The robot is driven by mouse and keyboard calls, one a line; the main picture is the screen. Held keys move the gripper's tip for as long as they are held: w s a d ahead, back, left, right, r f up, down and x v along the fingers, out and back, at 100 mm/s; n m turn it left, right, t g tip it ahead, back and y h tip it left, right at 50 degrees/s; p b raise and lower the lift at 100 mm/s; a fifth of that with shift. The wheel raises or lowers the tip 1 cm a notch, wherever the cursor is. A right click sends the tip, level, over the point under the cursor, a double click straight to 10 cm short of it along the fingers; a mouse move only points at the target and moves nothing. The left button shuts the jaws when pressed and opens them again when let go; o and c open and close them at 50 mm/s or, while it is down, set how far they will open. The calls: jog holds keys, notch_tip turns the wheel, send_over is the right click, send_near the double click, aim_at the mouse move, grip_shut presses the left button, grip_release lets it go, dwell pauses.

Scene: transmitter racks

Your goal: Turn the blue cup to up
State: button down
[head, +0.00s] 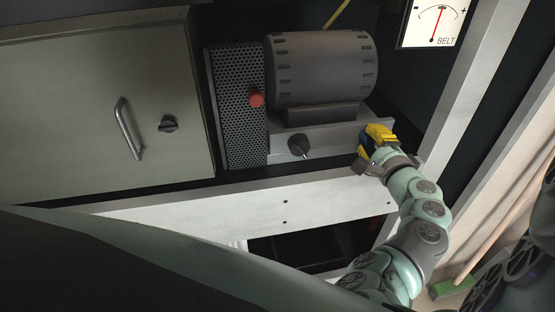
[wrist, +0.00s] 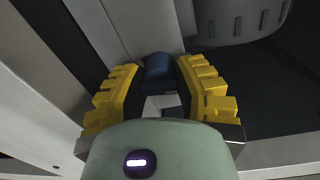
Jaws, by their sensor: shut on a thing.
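The blue cup (wrist: 158,72) shows in the wrist view as a small dark blue rounded piece between the yellow fingers. Only part of it is visible, so I cannot tell which way it is turned. In the head view a sliver of blue (head: 367,143) shows at the fingers, beside the right end of the grey base under the motor. My gripper (head: 373,145) has yellow padded fingers closed around the blue cup; they also show on both sides of it in the wrist view (wrist: 157,85).
A ribbed grey motor (head: 322,68) stands above the base, with a dark knob (head: 299,146) and a red button (head: 257,98) to the left. A cabinet door (head: 70,110) with a handle is at far left. A pale rail (head: 250,200) runs below; a BELT gauge (head: 433,22) is upper right.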

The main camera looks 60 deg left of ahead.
jog(key=shift+a+r+n+b, duration=0.1)
jog(key=shift+n+b, duration=0.55)
jog(key=shift+n, duration=0.25)
jog(key=c, duration=0.7)
grip_release()
jog(key=shift+o, duration=0.2)
jog(key=v, duration=1.2)
